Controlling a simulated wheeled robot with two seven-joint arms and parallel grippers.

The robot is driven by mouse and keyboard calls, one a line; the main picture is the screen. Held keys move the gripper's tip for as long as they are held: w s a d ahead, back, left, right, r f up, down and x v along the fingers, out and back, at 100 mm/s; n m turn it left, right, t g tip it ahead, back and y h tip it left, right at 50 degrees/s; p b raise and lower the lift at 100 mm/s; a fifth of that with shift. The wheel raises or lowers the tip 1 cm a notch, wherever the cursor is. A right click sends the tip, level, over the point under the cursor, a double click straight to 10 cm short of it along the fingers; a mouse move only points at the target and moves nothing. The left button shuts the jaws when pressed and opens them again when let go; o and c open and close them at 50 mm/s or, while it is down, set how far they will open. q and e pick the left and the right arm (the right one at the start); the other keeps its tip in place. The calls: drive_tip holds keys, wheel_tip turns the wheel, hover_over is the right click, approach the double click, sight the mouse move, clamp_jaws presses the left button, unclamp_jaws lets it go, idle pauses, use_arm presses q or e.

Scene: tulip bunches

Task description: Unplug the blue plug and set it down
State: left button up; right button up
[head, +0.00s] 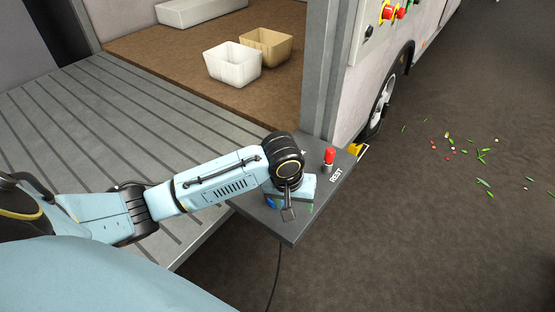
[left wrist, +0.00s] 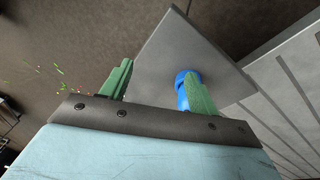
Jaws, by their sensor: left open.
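The blue plug (left wrist: 182,92) stands on the grey shelf (left wrist: 165,45) in the left wrist view, close by the right-hand finger, which hides part of it. In the head view only a bit of blue (head: 270,203) shows beside my gripper. My left gripper (left wrist: 158,85) is open, its green fingers apart over the shelf. The plug is near one finger, not midway between them; I cannot tell if they touch. In the head view my left gripper (head: 291,206) is over the shelf and hides much of its middle. My right gripper is not in view.
A red plug (head: 329,157) stands upright on the shelf by the word REST. A post (head: 320,75) rises behind the shelf. A white bin (head: 233,66) and a tan bin (head: 266,47) stand on the brown floor beyond. A dark cable (head: 277,275) hangs below the shelf.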

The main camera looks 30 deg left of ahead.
use_arm(q)
drive_tip(key=w+a+r+n+y, duration=0.2)
drive_tip(key=w+a+r+n, duration=0.2)
drive_tip(key=a+r, duration=0.35)
drive_tip(key=shift+g, duration=0.4)
drive_tip(key=f+b, duration=0.1)
drive_tip(key=f, duration=0.3)
drive_tip(key=f+b, duration=0.1)
drive_tip(key=f, duration=0.3)
drive_tip(key=w+f+b, duration=0.1)
drive_tip(key=f, duration=0.3)
drive_tip(key=shift+a+b, duration=0.3)
drive_tip(key=shift+a, duration=0.05)
drive_tip(key=shift+f, duration=0.25)
drive_tip(key=c, duration=1)
drive_tip(key=o, duration=0.3)
drive_tip(key=c, duration=0.5)
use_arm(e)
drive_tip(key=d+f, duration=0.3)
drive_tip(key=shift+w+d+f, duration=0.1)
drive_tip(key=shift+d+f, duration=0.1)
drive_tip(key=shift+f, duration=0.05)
